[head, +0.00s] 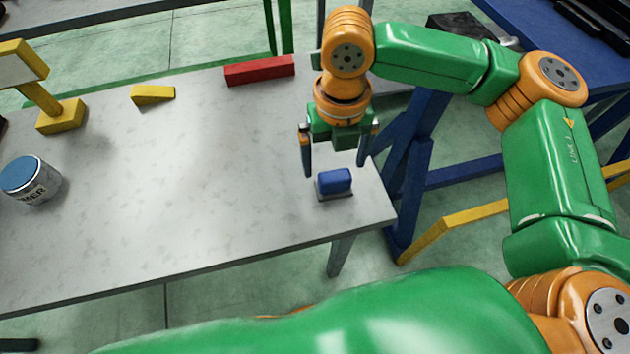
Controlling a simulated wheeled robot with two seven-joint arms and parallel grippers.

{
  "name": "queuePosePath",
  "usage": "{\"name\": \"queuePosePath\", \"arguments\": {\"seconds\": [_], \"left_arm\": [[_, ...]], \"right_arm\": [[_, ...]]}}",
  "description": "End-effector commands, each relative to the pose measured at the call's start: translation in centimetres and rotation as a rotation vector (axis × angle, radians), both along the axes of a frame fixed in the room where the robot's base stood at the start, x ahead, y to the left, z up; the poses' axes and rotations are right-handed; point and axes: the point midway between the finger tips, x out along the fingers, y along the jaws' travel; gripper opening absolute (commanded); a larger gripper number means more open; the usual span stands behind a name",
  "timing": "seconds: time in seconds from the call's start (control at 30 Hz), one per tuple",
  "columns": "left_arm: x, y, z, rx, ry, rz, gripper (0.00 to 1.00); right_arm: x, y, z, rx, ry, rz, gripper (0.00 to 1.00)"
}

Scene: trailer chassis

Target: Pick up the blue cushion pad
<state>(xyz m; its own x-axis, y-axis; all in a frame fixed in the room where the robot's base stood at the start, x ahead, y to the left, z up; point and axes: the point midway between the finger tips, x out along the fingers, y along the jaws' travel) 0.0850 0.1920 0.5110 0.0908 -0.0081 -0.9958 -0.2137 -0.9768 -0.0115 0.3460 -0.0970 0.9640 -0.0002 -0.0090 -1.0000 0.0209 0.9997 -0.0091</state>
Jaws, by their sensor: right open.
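The blue cushion pad (336,181) is a small rounded blue block on a thin grey base. It rests on the grey table (200,190) near its right end, close to the front corner. My right gripper (334,168) points down over the pad, with its two fingers spread apart. The fingertips appear to be to the left and right of the pad, slightly above or behind it; the exact height is hard to tell. Nothing is between the fingers that I can see. My left gripper does not show.
A red bar (260,70) and a yellow wedge (153,94) lie toward the table's back. A blue-lidded can (31,181) and a yellow stand (60,115) are at the left. A blue frame (409,180) stands beyond the right edge. The table's middle is clear.

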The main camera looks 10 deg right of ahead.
Motion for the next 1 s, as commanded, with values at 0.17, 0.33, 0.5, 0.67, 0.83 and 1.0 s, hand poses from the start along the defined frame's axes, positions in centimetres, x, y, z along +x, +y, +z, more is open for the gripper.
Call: {"name": "queuePosePath", "arguments": {"seconds": [0.17,0.33,0.5,0.67,0.83,1.0], "left_arm": [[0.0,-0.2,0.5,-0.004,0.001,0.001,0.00],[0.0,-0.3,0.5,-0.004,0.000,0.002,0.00],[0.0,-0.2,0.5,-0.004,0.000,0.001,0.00],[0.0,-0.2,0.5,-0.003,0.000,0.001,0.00],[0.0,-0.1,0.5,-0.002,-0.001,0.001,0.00],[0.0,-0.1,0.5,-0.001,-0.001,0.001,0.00]], "right_arm": [[0.3,0.0,-3.1,-0.001,0.004,-0.003,1.00],[0.4,0.1,-5.8,0.001,0.001,-0.003,1.00],[0.4,0.1,-6.0,0.002,0.000,-0.003,1.00],[0.4,0.1,-6.0,0.002,-0.001,-0.003,0.70],[0.4,0.1,-6.0,0.002,-0.001,-0.004,0.24],[0.4,0.1,-6.0,0.003,-0.001,-0.004,0.12]]}}
